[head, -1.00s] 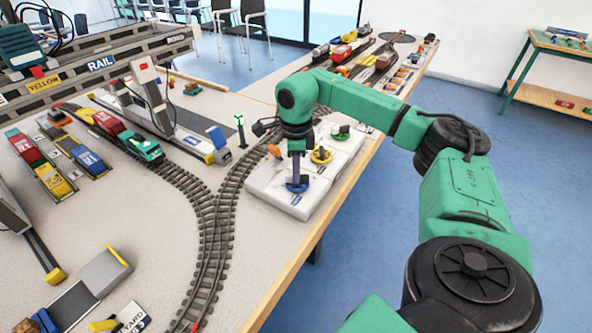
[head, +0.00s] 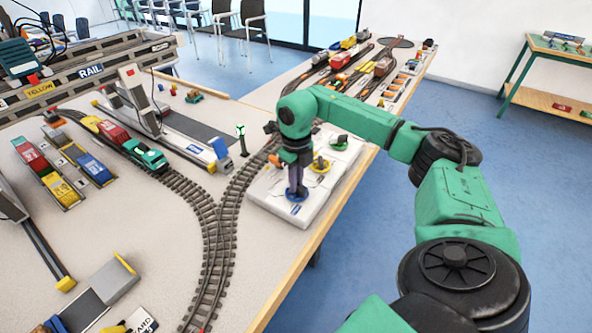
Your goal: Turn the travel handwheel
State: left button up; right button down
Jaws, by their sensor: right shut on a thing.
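A white control box (head: 262,199) sits at the table's right edge. It carries a blue handwheel (head: 291,198) at its near end, a yellow one (head: 320,166) and a green one (head: 339,143) behind. An orange part also shows on the box, partly behind my arm. The labels are too small to read, so I cannot tell which wheel is marked travel. My right gripper (head: 297,190) points straight down and is shut on the blue handwheel, covering much of it. My left gripper is not in view.
A curving model track (head: 215,250) runs left of the box. A green-and-red train (head: 145,154) stands on it near a gantry crane (head: 140,100). A small green signal (head: 241,138) stands close behind the box.

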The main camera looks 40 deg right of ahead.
jog(key=m+p, duration=0.1)
jog(key=m, duration=0.3)
jog(key=shift+w+d+r+m, duration=0.1)
jog(key=shift+m, duration=0.3)
dwell(0.4)
jog(key=c, duration=0.9)
grip_release()
